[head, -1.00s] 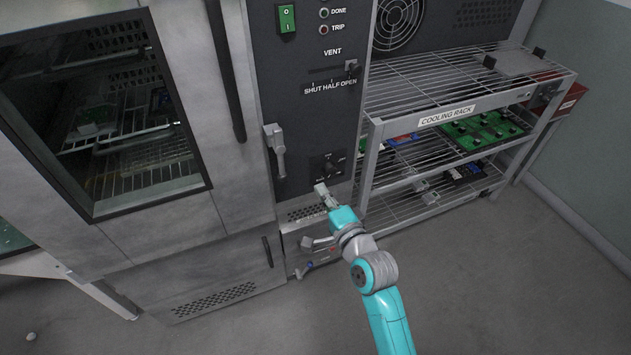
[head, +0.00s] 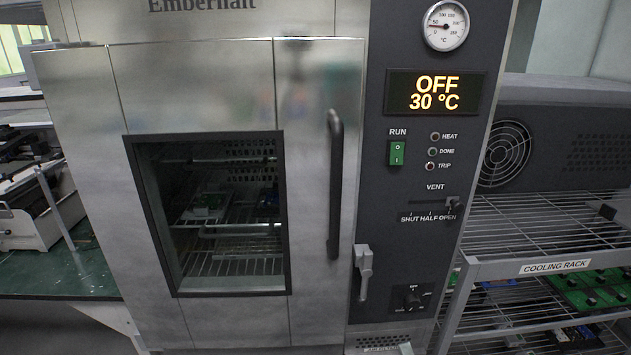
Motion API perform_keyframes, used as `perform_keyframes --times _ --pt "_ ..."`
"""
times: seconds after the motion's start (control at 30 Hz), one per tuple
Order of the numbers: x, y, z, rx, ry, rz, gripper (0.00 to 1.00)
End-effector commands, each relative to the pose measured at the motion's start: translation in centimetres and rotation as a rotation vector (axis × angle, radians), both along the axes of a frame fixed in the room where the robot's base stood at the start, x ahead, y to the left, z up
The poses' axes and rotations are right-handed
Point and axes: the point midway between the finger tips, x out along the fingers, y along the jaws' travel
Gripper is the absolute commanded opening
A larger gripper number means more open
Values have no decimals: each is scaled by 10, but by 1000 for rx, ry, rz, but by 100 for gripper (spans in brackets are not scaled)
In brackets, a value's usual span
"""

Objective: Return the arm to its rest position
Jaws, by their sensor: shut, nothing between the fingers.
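Only the pale tip of my gripper (head: 405,349) shows, at the bottom edge of the head view, in front of the oven's lower panel. It is shut with nothing held. The rest of my arm is out of frame.
The oven (head: 230,80) fills the middle, its door shut with a vertical handle (head: 335,185). Its display (head: 436,92) reads OFF, 30 °C. A latch lever (head: 364,270) and a knob (head: 412,298) stick out above my gripper. A cooling rack (head: 500,268) with boards stands right; a green-topped bench (head: 75,270) is left.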

Motion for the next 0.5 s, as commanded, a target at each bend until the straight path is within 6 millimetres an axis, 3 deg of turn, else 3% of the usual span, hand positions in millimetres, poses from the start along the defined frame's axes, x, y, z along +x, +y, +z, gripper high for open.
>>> perform_keyframes --times 0.2,0.5 --pt "-77 7 -42 -220 54 -22 0" --pt "-183 15 -70 -556 118 -15 0"
